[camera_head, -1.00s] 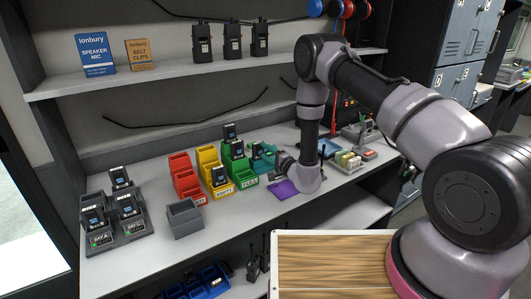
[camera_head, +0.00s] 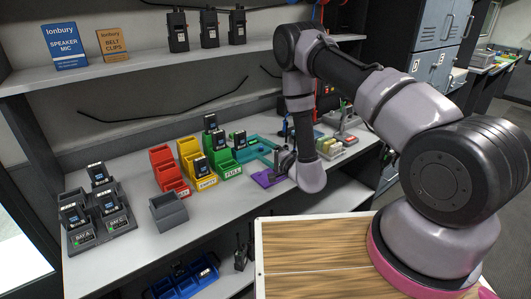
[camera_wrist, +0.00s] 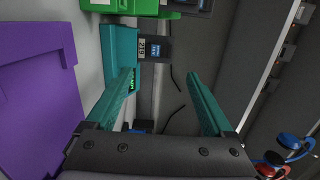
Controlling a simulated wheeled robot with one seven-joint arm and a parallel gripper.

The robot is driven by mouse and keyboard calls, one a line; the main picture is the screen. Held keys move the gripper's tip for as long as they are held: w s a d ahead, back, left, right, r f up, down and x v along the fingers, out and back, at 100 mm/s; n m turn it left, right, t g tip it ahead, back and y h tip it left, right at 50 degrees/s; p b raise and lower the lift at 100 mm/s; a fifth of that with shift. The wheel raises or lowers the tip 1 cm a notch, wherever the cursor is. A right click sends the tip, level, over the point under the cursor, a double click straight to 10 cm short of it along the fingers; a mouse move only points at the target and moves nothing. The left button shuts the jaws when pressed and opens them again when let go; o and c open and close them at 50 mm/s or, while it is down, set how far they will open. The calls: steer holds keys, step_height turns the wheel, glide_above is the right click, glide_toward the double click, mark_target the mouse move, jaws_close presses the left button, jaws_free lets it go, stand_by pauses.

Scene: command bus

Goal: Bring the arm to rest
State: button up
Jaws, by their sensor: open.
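My gripper (camera_wrist: 160,105) shows in the wrist view with two teal fingers spread wide and nothing between them. In the head view my arm reaches over the middle shelf and bends down. Its wrist end (camera_head: 310,172) hangs beside a purple mat (camera_head: 268,179), above the shelf's front part. In the wrist view the purple mat (camera_wrist: 35,110) lies at the left. Beyond the fingers is a teal holder (camera_wrist: 120,55) with a dark battery-like device (camera_wrist: 155,48) at its side. In the head view the fingertips are partly hidden by the wrist.
Red bins (camera_head: 167,172), yellow bins (camera_head: 193,163) and green bins (camera_head: 222,158) stand left of my arm. A grey bin (camera_head: 169,213) and a dark charger (camera_head: 98,215) are farther left. Radios (camera_head: 209,28) stand on the upper shelf. A wood-topped surface (camera_head: 310,244) lies in front.

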steer(key=shift+v, duration=1.1)
